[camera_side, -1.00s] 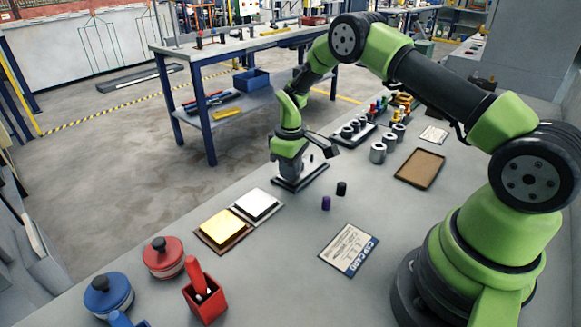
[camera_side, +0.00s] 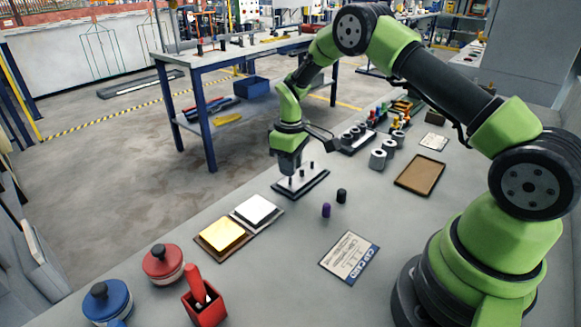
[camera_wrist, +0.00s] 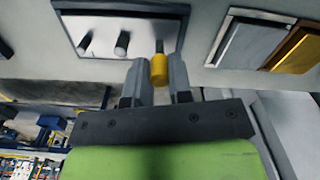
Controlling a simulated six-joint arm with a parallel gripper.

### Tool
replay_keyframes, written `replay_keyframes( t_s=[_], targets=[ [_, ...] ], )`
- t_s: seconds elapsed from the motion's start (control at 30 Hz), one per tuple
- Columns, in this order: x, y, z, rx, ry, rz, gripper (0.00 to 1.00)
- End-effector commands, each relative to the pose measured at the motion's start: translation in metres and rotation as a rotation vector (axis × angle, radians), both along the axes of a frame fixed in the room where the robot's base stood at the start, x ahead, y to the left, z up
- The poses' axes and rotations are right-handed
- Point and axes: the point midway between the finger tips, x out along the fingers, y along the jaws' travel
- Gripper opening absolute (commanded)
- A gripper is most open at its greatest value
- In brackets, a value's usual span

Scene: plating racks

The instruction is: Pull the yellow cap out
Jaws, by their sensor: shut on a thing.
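The yellow cap (camera_wrist: 159,72) sits between the fingertips of my gripper (camera_wrist: 159,66) in the wrist view, which is shut on it. A dark peg (camera_wrist: 159,46) stands in line just beyond the cap; I cannot tell whether the cap still touches it. The pale rack plate (camera_wrist: 75,12) carries two more bare pegs to the left. In the side view my gripper (camera_side: 289,172) points down over the rack (camera_side: 313,184); the cap is hidden there.
A gold block (camera_side: 220,233) and a silver block (camera_side: 255,209) lie left of the rack. A purple cap (camera_side: 326,210) and a black cap (camera_side: 341,195) stand in front. Metal cylinders (camera_side: 378,158) and a brown tray (camera_side: 421,174) are to the right.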

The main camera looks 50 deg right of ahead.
Motion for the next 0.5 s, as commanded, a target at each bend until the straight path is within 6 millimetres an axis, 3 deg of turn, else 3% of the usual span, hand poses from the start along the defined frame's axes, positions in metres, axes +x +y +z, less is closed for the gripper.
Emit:
replay_keyframes(
  t_s=[0.5],
  targets=[
    [0.0, 0.0, 0.019, 0.0, 0.0, 0.0, 0.0]
  ],
)
